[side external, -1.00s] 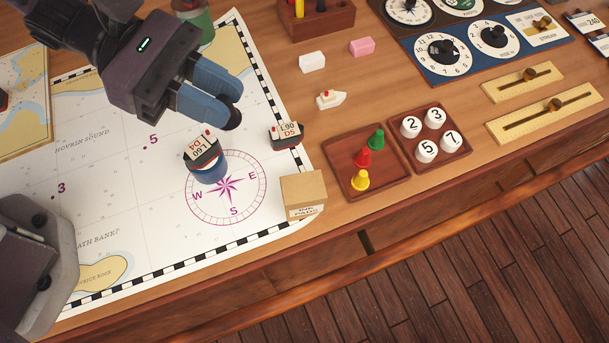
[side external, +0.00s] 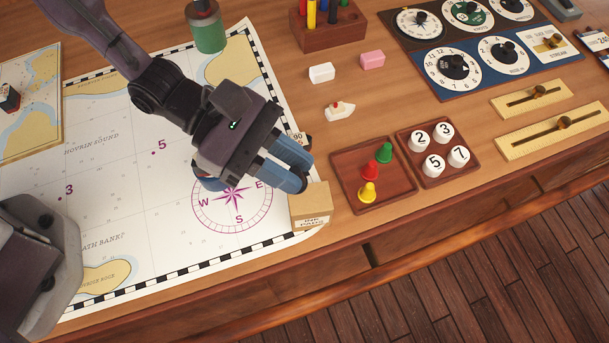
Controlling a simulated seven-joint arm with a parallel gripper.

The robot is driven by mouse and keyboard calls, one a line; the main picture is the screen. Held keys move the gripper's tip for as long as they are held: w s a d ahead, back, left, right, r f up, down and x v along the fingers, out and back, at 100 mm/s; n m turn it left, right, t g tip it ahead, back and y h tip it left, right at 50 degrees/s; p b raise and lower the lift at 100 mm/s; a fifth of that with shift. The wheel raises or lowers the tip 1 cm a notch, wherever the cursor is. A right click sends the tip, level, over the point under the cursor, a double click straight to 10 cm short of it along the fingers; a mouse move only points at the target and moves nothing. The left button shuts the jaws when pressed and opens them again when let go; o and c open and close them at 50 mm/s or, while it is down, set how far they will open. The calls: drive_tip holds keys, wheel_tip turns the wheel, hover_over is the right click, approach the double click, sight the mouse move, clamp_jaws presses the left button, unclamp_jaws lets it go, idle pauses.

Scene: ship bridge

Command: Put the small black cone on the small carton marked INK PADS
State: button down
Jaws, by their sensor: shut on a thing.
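The small carton (side external: 311,207) is tan with a printed label on its front, too small to read surely. It sits at the chart's right edge. My gripper (side external: 298,180) is above and just behind the carton in this view, its blue fingers pointing down to the right. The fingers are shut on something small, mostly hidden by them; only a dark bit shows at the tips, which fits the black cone. I cannot tell whether it touches the carton.
A tray of red, green and yellow cones (side external: 346,200) stands right of the carton, beside a tray of numbered white pieces (side external: 467,170). A ship block (side external: 303,138) is partly hidden behind my gripper. A small white boat (side external: 340,112) lies beyond. Open wood lies in front.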

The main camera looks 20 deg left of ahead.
sight(304, 195)
drive_tip(key=shift+w+d+f, duration=0.25)
drive_tip(key=shift+d+f, duration=0.15)
drive_tip(key=shift+f, duration=0.15)
drive_tip(key=shift+w+d+f, duration=0.25)
drive_tip(key=shift+d+f, duration=0.1)
drive_tip(key=shift+f, duration=0.2)
drive_tip(key=shift+w+f, duration=0.1)
drive_tip(key=shift+f, duration=1.45)
drive_tip(key=shift+f, duration=0.2)
drive_tip(key=c, duration=1)
unclamp_jaws()
drive_tip(key=shift+r, duration=0.1)
drive_tip(key=shift+a+r, duration=0.15)
drive_tip(key=shift+r, duration=0.05)
drive_tip(key=v, duration=1.1)
drive_tip(key=shift+a, duration=0.35)
